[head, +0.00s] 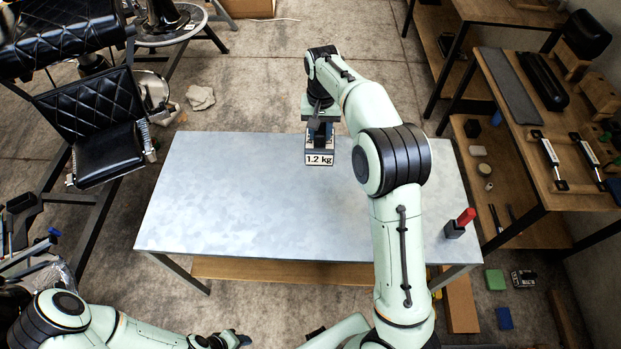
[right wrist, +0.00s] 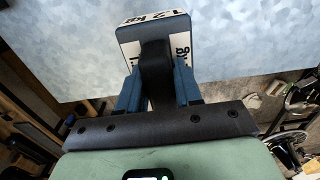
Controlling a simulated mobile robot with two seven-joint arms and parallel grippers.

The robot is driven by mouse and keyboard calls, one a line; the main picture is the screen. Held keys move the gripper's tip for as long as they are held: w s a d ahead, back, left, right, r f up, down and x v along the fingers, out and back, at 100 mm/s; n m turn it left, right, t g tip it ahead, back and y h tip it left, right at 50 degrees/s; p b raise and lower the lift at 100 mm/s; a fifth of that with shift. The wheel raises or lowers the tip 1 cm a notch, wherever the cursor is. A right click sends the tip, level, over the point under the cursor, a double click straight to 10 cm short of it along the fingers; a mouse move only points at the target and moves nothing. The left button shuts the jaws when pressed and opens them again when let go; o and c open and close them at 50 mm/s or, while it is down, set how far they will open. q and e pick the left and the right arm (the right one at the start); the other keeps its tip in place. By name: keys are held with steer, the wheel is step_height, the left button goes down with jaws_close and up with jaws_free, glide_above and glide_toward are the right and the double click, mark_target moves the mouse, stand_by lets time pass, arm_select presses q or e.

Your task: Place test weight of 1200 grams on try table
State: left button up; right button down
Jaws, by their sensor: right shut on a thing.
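The test weight (head: 319,159) is a dark block with a white "1.2 kg" label. In the head view it is at the far middle of the grey metal try table (head: 240,195). My right gripper (head: 320,130) is shut on the weight from above. In the right wrist view the weight (right wrist: 155,32) sits between the blue fingers, over the table surface (right wrist: 70,40). I cannot tell whether its base touches the table. My left gripper (head: 232,340) is low at the bottom edge of the head view, and its fingers are too small to read.
A small dark block with a red handle (head: 460,223) stands at the table's right edge. A black barber chair (head: 95,125) is at left. A wooden workbench (head: 545,140) with tools is at right. Most of the metal tabletop is bare.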

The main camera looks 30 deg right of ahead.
mark_target(320, 149)
arm_select(q)
steer(key=shift+s+f+b, duration=0.95)
steer(key=shift+s+f, duration=0.1)
steer(key=shift+f, duration=0.2)
arm_select(e)
steer(key=shift+f, duration=9.75)
steer(key=shift+f, duration=0.15)
steer(key=c, duration=0.8)
jaws_free()
steer(key=shift+f, duration=0.1)
steer(key=shift+o, duration=0.2)
steer(key=shift+s, duration=0.1)
step_height(320, 149, up, 12)
steer(key=shift+r+p, duration=0.15)
steer(key=shift+p, duration=0.25)
arm_select(q)
steer(key=shift+w+r, duration=0.4)
steer(key=shift+r, duration=0.1)
